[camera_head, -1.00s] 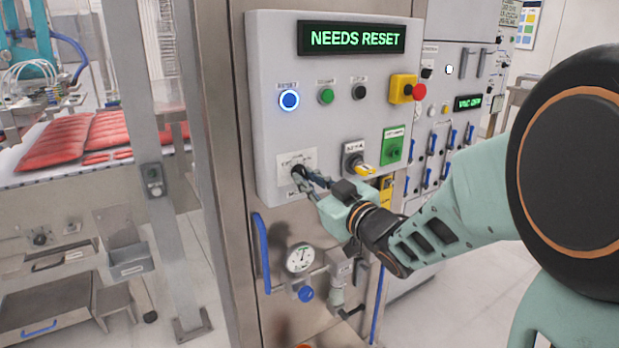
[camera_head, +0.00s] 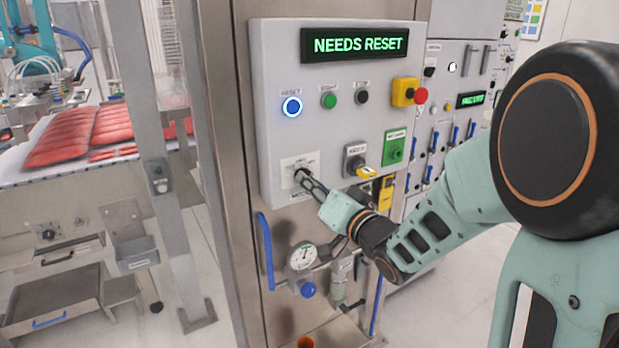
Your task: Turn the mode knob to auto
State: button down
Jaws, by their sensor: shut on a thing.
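The mode knob (camera_head: 301,175) is a dark knob on a pale label plate (camera_head: 288,165) at the lower left of the grey control panel (camera_head: 280,70). My gripper (camera_head: 307,180) is shut on this knob, coming from the lower right. The fingers partly hide the knob, and its pointer direction and the small lettering around it are not readable. The panel display (camera_head: 355,45) reads NEEDS RESET in green.
A gauge (camera_head: 303,256) and blue handle (camera_head: 265,250) are below.

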jog(key=shift+r+m+p, duration=0.15)
jog(key=shift+m+p, duration=0.25)
jog(key=shift+m, duration=0.4)
jog(key=c, duration=2)
grip_release()
jog(key=shift+o, duration=0.2)
jog(key=v, duration=0.7)
jog(key=shift+s+d, duration=0.1)
jog(key=shift+d, duration=0.05)
